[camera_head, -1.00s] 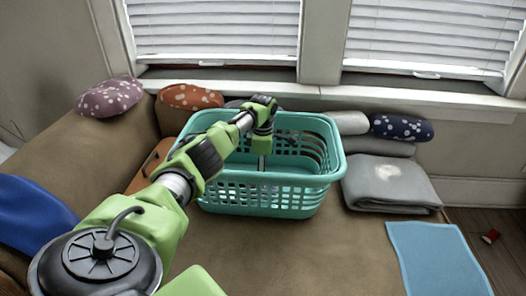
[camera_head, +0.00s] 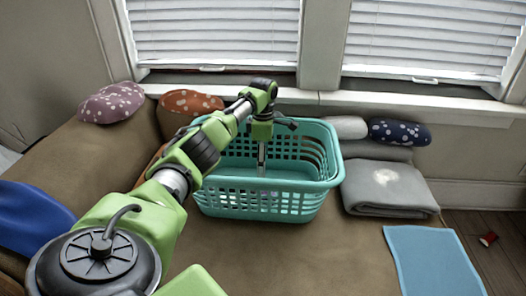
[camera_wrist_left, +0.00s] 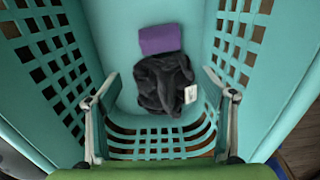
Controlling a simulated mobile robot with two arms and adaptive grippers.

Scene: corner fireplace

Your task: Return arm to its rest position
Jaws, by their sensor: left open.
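My left arm reaches from the lower left over a teal laundry basket (camera_head: 262,198) on the brown couch. The left gripper (camera_head: 262,165) points down at the basket's opening in the head view. In the left wrist view its two fingers (camera_wrist_left: 161,85) are spread apart with nothing between them. Below them, on the basket floor, lie a dark crumpled cloth (camera_wrist_left: 162,82) with a white tag and a purple folded item (camera_wrist_left: 161,39). My right gripper is not in view.
Patterned pillows, one purple (camera_head: 112,102) and one orange (camera_head: 190,102), lie at the back left. A navy spotted pillow (camera_head: 400,132) and folded grey blanket (camera_head: 388,187) lie right of the basket. A light blue cloth (camera_head: 433,262) lies front right. Windows stand behind.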

